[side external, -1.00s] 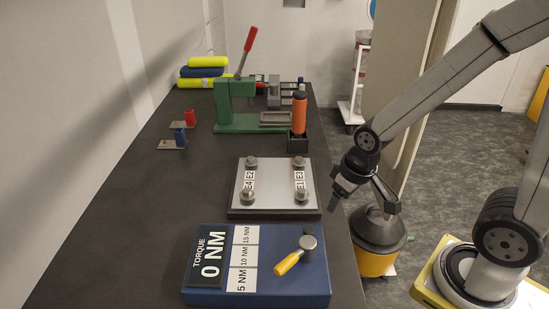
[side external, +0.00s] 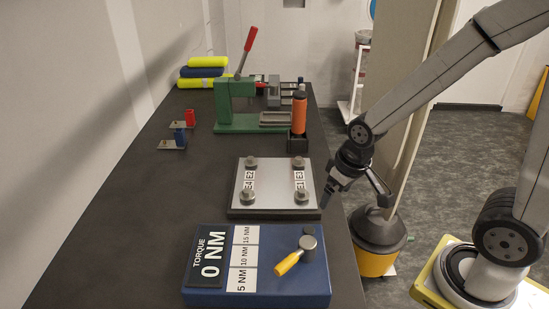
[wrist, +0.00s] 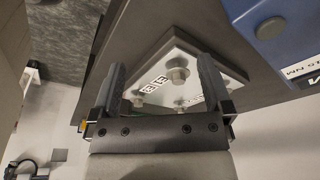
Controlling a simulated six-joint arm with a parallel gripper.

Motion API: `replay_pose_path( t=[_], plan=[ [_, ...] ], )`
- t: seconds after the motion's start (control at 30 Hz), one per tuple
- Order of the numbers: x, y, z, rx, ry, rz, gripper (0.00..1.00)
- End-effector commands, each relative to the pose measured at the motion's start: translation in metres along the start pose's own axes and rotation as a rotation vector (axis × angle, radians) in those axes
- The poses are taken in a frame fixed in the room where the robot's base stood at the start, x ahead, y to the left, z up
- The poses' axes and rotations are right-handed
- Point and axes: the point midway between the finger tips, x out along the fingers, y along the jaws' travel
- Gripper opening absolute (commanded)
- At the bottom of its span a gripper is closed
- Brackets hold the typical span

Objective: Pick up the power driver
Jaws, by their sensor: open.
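The power driver (side external: 299,113) appears to be the orange-bodied tool with a dark top. It stands upright in a small black holder (side external: 298,145) behind the bolt plate, near the bench's right edge. My gripper (side external: 328,198) is at the right edge of the bolt plate in the side view, nearer the camera than the driver and apart from it. In the wrist view, my gripper (wrist: 160,66) shows two fingers spread wide with nothing held between them. The driver cannot be made out in the wrist view.
The bolt plate (side external: 275,190) carries several bolts with E labels; it also shows in the wrist view (wrist: 200,57). A blue torque box (side external: 310,278) with a yellow-handled knob lies in front. A green press (side external: 222,108) stands left of the driver. The bench's left side is largely clear.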

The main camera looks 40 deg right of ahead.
Motion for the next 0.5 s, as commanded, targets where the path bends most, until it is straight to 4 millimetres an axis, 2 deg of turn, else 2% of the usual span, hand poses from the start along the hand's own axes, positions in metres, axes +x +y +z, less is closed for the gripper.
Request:
replay_pose_path(
  t=[0.17,0.5],
  plan=[
    [-0.004,0.007,-0.034,0.074,-0.016,0.006,1.00],
    [-0.016,0.031,-0.116,0.273,-0.062,0.023,1.00]
  ],
)
